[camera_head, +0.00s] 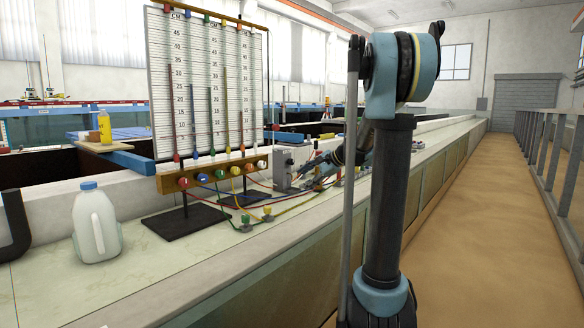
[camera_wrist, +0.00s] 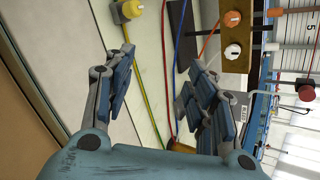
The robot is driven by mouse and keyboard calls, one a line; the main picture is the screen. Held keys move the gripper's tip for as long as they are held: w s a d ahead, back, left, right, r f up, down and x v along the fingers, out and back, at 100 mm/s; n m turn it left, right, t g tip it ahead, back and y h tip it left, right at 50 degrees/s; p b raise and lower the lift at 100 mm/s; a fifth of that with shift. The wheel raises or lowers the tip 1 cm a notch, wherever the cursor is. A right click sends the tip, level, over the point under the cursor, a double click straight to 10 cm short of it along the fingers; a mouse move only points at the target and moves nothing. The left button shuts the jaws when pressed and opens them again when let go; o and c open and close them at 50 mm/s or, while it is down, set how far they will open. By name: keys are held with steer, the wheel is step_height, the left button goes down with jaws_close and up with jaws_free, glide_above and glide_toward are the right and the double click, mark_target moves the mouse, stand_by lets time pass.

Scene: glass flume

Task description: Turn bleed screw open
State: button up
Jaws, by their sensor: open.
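I cannot clearly make out which small part is the bleed screw. A wooden manifold (camera_head: 213,173) with several coloured round knobs runs along the foot of the manometer board (camera_head: 207,85). In the wrist view, a white knob (camera_wrist: 232,51) and an orange knob (camera_wrist: 232,18) sit on the manifold, off to the right of my fingers. My gripper (camera_wrist: 158,72) is open with nothing between its fingers; a yellow hose and the pale ledge show behind the gap. In the head view, my gripper (camera_head: 303,172) is small, beside a grey box (camera_head: 283,168) right of the board.
Coloured hoses lie across the pale ledge (camera_head: 165,285). A yellow fitting (camera_wrist: 129,10) shows beyond my left finger. A white jug (camera_head: 97,225) stands at the ledge's left. A yellow bottle (camera_head: 105,126) stands behind. The aisle floor (camera_head: 500,190) at right is clear.

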steer(key=w+d+m+t+y, duration=0.3)
steer(key=w+m, duration=0.3)
steer(key=w, duration=1.3)
steer(key=m+t+y, duration=0.2)
steer(key=m+t, duration=0.1)
steer(key=m, duration=0.2)
glide_toward(293, 163)
steer(key=x, duration=1.1)
steer(key=shift+f, duration=0.1)
steer(key=shift+c, duration=0.6)
steer(key=shift+d, duration=0.1)
steer(key=c, duration=1)
